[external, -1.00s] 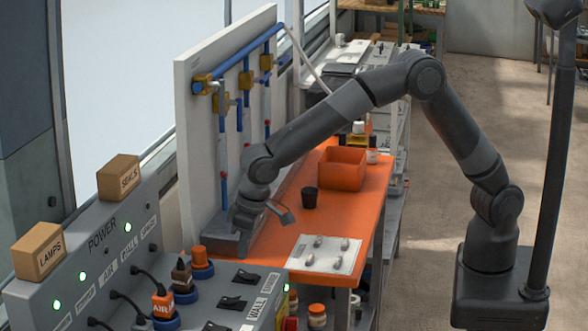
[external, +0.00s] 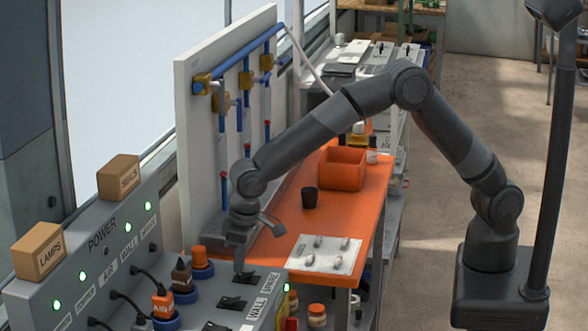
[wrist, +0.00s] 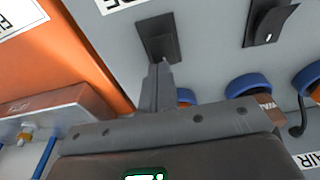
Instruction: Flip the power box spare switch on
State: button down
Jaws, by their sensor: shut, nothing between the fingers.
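The grey power box (external: 75,262) fills the lower left of the external view. Its SPARE label (external: 271,282) is beside the rearmost black switch (external: 246,278). My gripper (external: 239,268) points down at that switch, its fingers shut and empty. In the wrist view, the fingertips (wrist: 163,66) are at the lower edge of the same switch (wrist: 160,40). I cannot tell whether they touch it, and the switch's on or off position is unclear. The neighbouring switch (wrist: 268,22) has a raised, tilted rocker and stands clear of my fingers.
An orange plug (external: 163,304) and other plugs in blue-ringed sockets (wrist: 248,84) stand close beside the switches. Behind the box is an orange bench (external: 280,225) with a dark cup (external: 310,197) and an orange bin (external: 343,168). A white pipe board (external: 197,140) rises behind.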

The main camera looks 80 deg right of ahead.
aim_at(252, 274)
jog(key=shift+s+r, duration=0.2)
jog(key=shift+s, duration=0.6)
notch_tip(252, 274, up, 14)
jog(key=s, duration=0.3)
jog(key=shift+f, duration=0.15)
jog(key=shift+w+a+t, duration=0.4)
jog(key=shift+w+a, duration=0.25)
